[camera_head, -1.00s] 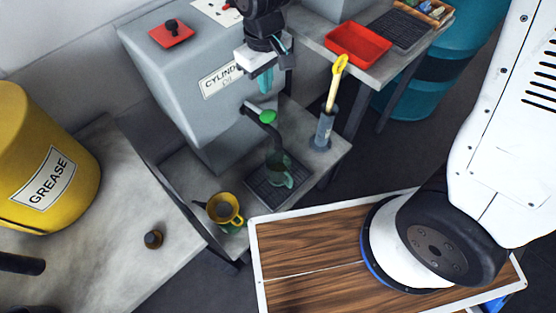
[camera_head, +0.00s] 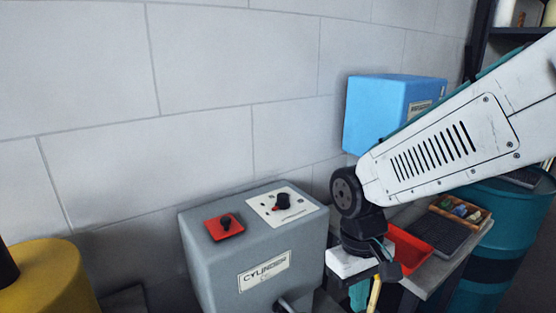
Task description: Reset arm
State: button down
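My arm reaches in from the right edge, its white link slanting down to a dark wrist joint. My gripper (camera_head: 362,292) hangs below the wrist with a white body and teal finger parts, just right of the grey cylinder oil machine (camera_head: 225,275). The fingertips run toward the bottom edge and I cannot see how far apart they are. No held object shows. A yellow handle (camera_head: 375,294) stands close beside the gripper, and I cannot tell if they touch.
The machine carries a red plate with a knob (camera_head: 225,227) and a white knob panel (camera_head: 287,206). Behind the gripper are a red tray (camera_head: 408,252), a dark mat (camera_head: 441,235) and teal drums (camera_head: 520,230). A blue box (camera_head: 385,110) is at the wall. A yellow drum (camera_head: 45,285) stands left.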

jog(key=s+d+r+m+t, duration=0.3)
jog(key=s+d+r+m, duration=0.1)
jog(key=s+d+r, duration=0.6)
jog(key=shift+s+d+r+m+y, duration=0.35)
jog(key=shift+s+d, duration=0.2)
jog(key=shift+d, duration=0.5)
jog(key=w+a+f+n+g, duration=0.1)
jog(key=w+a+f+n, duration=0.6)
jog(key=w+a+f, duration=1.15)
jog(key=shift+w+a+f, duration=0.15)
jog(key=shift+a+f, duration=0.25)
jog(key=shift+f, duration=0.45)
jog(key=shift+w+a+f, duration=0.2)
jog(key=shift+a+f, duration=0.15)
jog(key=shift+f, duration=0.5)
jog(key=shift+w+a+f, duration=0.15)
jog(key=shift+a+f, duration=0.25)
jog(key=shift+f, duration=0.45)
